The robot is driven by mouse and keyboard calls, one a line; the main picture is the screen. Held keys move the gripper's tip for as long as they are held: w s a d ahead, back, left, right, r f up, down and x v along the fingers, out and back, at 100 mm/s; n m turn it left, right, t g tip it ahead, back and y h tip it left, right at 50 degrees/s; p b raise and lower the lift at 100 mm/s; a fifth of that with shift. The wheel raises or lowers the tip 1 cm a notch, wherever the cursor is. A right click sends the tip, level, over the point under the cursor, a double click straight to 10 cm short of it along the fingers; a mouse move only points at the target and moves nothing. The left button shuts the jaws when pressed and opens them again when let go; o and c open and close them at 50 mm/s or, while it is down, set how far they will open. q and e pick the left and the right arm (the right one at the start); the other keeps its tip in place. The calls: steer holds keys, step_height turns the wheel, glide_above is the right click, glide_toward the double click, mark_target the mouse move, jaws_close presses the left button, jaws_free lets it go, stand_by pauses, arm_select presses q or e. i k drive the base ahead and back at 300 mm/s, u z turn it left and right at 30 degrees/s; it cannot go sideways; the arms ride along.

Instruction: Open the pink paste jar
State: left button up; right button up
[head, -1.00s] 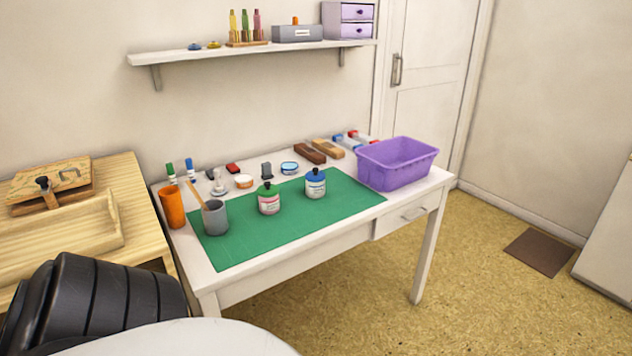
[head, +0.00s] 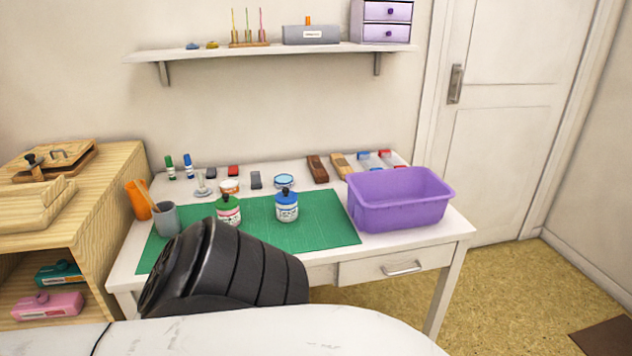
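A jar with a pink label and a green cap topped by a dark knob (head: 229,211) stands upright on the green cutting mat (head: 325,222). Its cap is on. A similar jar with a blue label and blue cap (head: 287,208) stands to its right on the mat. Neither of my grippers is in view. A black segmented part, apparently mine, rises in front of the table and covers the front middle of the mat, just below the pink-labelled jar.
A grey cup (head: 166,219) and a tilted orange cup (head: 138,203) stand left of the jars. A purple bin (head: 400,205) takes the table's right end. Stamps and small pots line the back. A wooden cabinet (head: 112,190) stands on the left.

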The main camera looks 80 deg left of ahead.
mark_target(232, 216)
steer(key=u, duration=2)
